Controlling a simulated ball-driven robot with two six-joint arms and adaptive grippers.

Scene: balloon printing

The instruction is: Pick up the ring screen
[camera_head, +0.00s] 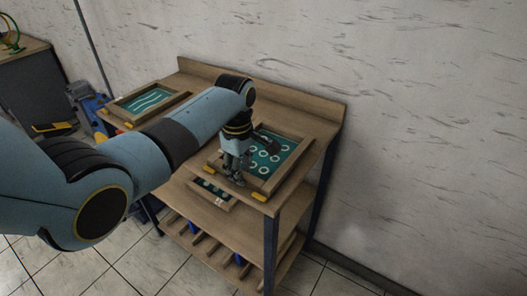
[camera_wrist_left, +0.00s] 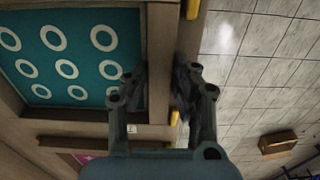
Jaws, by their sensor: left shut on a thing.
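The ring screen is a wooden frame around teal mesh with white rings (camera_head: 285,149). It lies on the right end of the wooden bench top. My left gripper (camera_head: 235,180) is at the frame's front edge, pointing down. In the left wrist view the ring screen (camera_wrist_left: 72,55) fills the upper left, and my left gripper (camera_wrist_left: 158,88) is shut on its wooden side rail, one finger on each side. Part of the screen is hidden behind my left wrist in the head view. My right gripper is not in view.
A second screen with white wavy lines (camera_head: 148,101) lies on the bench's left end. The wall (camera_head: 430,120) stands close behind the bench. Tiled floor (camera_wrist_left: 240,60) shows beyond the bench edge.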

